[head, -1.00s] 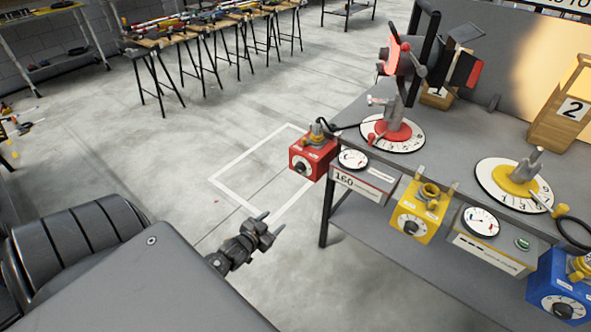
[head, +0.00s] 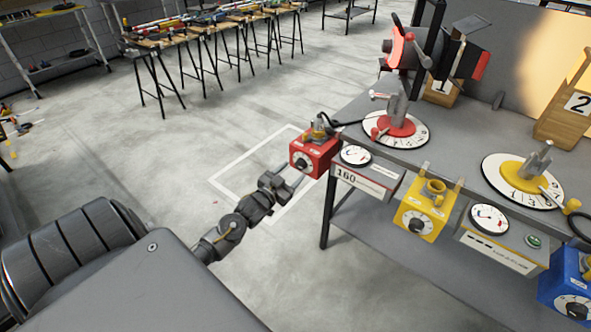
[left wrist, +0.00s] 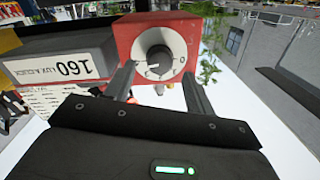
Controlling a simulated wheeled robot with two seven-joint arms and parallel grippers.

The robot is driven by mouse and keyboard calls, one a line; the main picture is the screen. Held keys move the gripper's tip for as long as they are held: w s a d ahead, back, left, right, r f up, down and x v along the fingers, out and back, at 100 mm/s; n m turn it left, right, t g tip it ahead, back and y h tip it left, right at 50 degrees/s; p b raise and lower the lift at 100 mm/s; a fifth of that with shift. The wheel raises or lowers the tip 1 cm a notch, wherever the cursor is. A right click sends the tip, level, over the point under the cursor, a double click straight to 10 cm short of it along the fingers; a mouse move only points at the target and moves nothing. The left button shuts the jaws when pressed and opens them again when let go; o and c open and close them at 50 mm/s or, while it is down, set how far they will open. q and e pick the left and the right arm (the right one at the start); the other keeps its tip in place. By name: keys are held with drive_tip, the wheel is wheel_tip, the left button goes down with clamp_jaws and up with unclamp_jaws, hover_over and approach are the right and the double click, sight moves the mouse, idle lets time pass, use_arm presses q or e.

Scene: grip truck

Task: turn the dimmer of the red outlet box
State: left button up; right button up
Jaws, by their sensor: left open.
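The red outlet box (head: 314,157) hangs at the left front corner of the grey table, with a dark dimmer knob on a white dial (head: 299,162) on its front face. In the left wrist view the red box (left wrist: 122,37) appears upside down, with the dimmer knob (left wrist: 159,62) facing me. My left gripper (head: 290,180) is just in front of and below the box. In the left wrist view its open fingers (left wrist: 158,84) stand on both sides of the dial's lower part. Contact with the knob cannot be told. My right gripper is not in view.
A grey meter box marked 160 (head: 365,181) sits right beside the red box. A yellow outlet box (head: 421,214) and a blue one (head: 568,283) hang farther right. The red lamp (head: 405,60) stands on the table (head: 455,135).

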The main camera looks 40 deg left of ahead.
sight(301, 165)
use_arm(q)
drive_tip(key=shift+w, duration=1.3)
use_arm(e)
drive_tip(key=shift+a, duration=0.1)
use_arm(q)
drive_tip(key=shift+c, duration=0.4)
drive_tip(key=c, duration=0.7)
drive_tip(key=shift+c, duration=0.9)
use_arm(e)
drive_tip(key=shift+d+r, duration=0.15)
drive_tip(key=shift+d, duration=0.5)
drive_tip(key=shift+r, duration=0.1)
